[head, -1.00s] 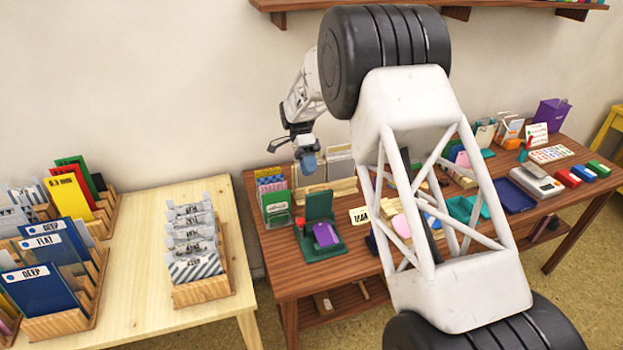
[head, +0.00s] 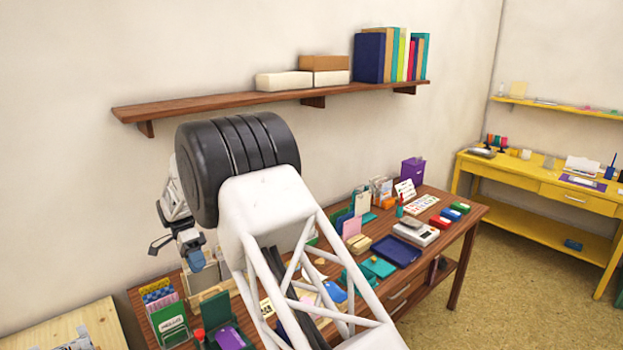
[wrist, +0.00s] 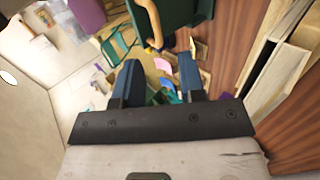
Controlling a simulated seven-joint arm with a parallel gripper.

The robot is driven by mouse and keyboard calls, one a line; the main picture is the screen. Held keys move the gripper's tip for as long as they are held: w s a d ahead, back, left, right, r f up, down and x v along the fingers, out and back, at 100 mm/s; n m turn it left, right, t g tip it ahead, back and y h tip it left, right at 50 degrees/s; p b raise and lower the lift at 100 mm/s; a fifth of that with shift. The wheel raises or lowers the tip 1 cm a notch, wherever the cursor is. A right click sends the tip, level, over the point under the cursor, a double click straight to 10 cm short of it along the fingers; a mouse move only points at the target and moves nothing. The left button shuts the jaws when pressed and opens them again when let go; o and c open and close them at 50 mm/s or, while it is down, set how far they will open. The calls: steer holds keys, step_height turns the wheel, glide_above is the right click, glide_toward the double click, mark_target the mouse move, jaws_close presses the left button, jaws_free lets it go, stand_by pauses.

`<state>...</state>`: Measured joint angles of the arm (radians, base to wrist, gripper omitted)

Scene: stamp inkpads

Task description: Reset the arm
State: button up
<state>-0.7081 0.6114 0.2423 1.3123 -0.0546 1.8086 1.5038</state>
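My gripper (head: 190,255) hangs above the left end of the dark wooden table (head: 135,300) in the head view, with a blue fingertip showing. In the wrist view my gripper (wrist: 158,82) has its two blue fingers apart, with nothing held between them. Several inkpads lie on the table to the right: a teal one (head: 379,267), and small red (head: 440,222), blue (head: 450,214) and green (head: 461,207) ones at the right end. My white arm hides the middle of the table.
A wooden wall shelf (head: 205,107) with boxes and books runs behind and above my arm. A green stand with a purple card (head: 229,339) and a card holder (head: 170,325) stand below my gripper. A pale table (head: 40,340) is at lower left, a yellow desk (head: 530,185) at right.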

steer(key=s+d+r+n+t+y, duration=0.1)
steer(key=s+d+r+y, duration=0.15)
steer(key=d+r, duration=0.7)
steer(key=s+d+r+n+t+y, duration=0.15)
steer(key=s+d+r, duration=0.25)
steer(key=d, duration=1)
steer(key=s+d+r+n+t+y, duration=0.1)
steer(key=s+d+r+n, duration=0.15)
steer(key=d+r, duration=0.7)
steer(key=s+d+f+n+t, duration=0.2)
steer(key=s+d+t, duration=0.1)
steer(key=s+d, duration=0.9)
steer(key=s+d+f+n+t+y, duration=0.1)
steer(key=s+d+f+t, duration=0.1)
steer(key=s+d, duration=1.1)
steer(key=s+t, duration=0.1)
steer(key=s, duration=0.4)
steer(key=shift+f+n+y, duration=0.3)
steer(key=shift+f+n, duration=0.1)
